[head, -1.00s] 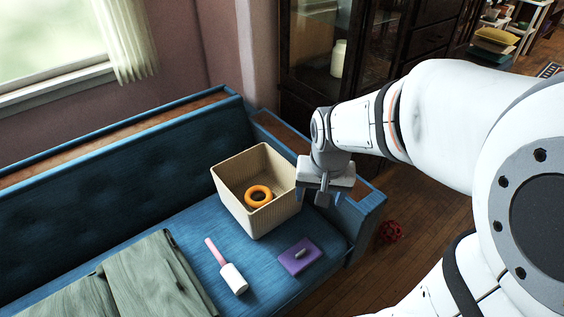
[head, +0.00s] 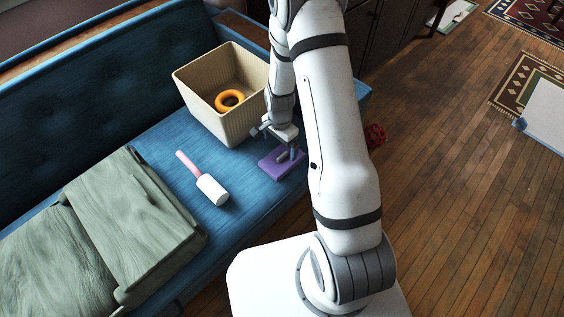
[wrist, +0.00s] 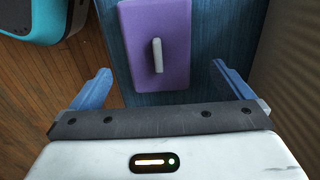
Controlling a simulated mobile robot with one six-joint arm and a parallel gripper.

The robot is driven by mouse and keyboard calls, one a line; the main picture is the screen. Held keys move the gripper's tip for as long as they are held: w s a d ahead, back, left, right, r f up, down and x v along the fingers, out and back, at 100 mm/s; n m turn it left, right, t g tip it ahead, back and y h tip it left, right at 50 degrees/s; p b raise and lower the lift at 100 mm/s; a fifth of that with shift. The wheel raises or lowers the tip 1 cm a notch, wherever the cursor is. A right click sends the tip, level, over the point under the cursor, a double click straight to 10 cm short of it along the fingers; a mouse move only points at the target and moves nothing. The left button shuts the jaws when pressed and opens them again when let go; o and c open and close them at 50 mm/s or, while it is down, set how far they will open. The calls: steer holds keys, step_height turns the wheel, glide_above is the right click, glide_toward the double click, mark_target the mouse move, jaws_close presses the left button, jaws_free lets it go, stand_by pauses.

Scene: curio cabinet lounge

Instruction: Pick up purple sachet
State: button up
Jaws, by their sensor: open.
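The purple sachet (head: 279,167) is a flat rectangle with a grey bar-shaped handle on top, lying on the blue sofa seat. In the wrist view the sachet (wrist: 174,45) lies ahead of and between my open fingers, its grey handle (wrist: 157,55) standing out in the middle. My gripper (head: 287,153) is just above the sachet in the head view and hides part of it. In the wrist view my gripper (wrist: 155,84) has its two blue fingers spread wide with nothing between them. I cannot tell the exact height gap.
A beige bin (head: 196,102) holding an orange ring (head: 229,100) stands close behind the sachet. A lint roller (head: 205,180) and a green folded blanket (head: 140,220) lie to the left. A red object (head: 375,134) is on the floor at right.

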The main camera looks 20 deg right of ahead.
mark_target(282, 155)
steer(key=f, duration=0.2)
steer(key=f+b, duration=0.1)
steer(key=f, duration=0.2)
steer(key=f+b, duration=0.1)
steer(key=f, duration=0.1)
steer(key=shift+d+f, duration=0.25)
steer(key=shift+d, duration=0.1)
steer(key=shift+r, duration=0.1)
steer(key=c, duration=0.7)
